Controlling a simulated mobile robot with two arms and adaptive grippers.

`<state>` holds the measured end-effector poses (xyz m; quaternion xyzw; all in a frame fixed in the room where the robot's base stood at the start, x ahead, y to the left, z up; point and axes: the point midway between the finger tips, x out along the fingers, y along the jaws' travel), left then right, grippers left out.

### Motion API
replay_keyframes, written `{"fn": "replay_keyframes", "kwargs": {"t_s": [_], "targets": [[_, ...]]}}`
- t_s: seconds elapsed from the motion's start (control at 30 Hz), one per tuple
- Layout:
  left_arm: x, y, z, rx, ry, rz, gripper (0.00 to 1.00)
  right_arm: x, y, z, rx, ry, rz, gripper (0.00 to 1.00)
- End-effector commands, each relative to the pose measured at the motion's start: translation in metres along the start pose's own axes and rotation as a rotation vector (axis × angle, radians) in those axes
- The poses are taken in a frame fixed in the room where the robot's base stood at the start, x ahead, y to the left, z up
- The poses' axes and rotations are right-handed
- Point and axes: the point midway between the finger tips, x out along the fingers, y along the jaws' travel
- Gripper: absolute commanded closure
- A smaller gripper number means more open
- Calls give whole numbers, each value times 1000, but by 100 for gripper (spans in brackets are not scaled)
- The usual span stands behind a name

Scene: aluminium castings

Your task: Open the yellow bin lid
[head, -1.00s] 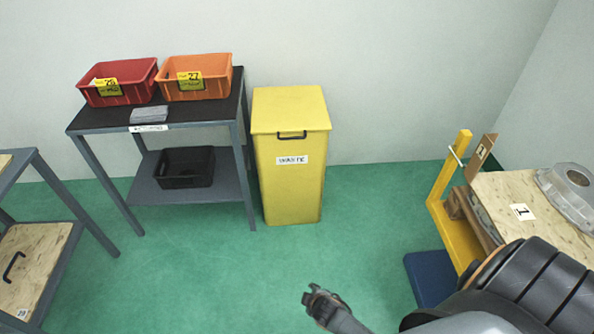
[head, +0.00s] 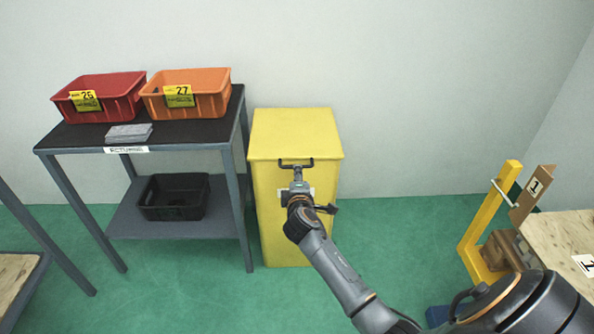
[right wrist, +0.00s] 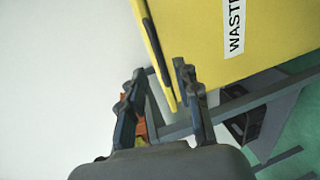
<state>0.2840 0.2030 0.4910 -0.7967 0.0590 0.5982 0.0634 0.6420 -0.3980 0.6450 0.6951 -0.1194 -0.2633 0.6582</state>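The yellow waste bin (head: 285,225) stands on the floor beside the grey table, with its yellow lid (head: 295,130) closed flat. A black handle (head: 296,162) is on the lid's front edge. My right gripper (head: 297,176) is just in front of the handle and partly covers the bin's label. In the right wrist view, the two fingers of the right gripper (right wrist: 158,82) are apart, with the lid's edge and the black handle (right wrist: 155,52) showing between and beyond their tips. I cannot tell whether they touch the handle. My left gripper is not in view.
The grey table (head: 170,145) left of the bin holds a red crate (head: 120,98) and an orange crate (head: 205,100). A black crate (head: 175,205) sits on its lower shelf. A yellow-framed stand (head: 490,225) is at right. Green floor is clear between.

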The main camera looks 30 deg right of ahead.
Motion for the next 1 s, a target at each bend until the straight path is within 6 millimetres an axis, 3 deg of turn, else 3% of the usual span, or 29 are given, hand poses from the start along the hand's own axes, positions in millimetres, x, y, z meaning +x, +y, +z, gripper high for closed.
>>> {"fn": "replay_keyframes", "kwargs": {"t_s": [0.1,0.3,0.5,0.77,0.93,1.0], "targets": [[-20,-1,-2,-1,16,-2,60,26,-2,0,1,0,1,68],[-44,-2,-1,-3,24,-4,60,54,-2,0,2,0,-1,68],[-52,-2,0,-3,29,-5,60,66,-1,0,1,1,-1,68],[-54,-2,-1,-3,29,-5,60,67,-1,0,2,2,-1,68],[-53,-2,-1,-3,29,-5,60,67,-1,0,2,2,-1,98],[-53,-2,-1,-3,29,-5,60,67,-1,0,2,2,-1,100]]}}
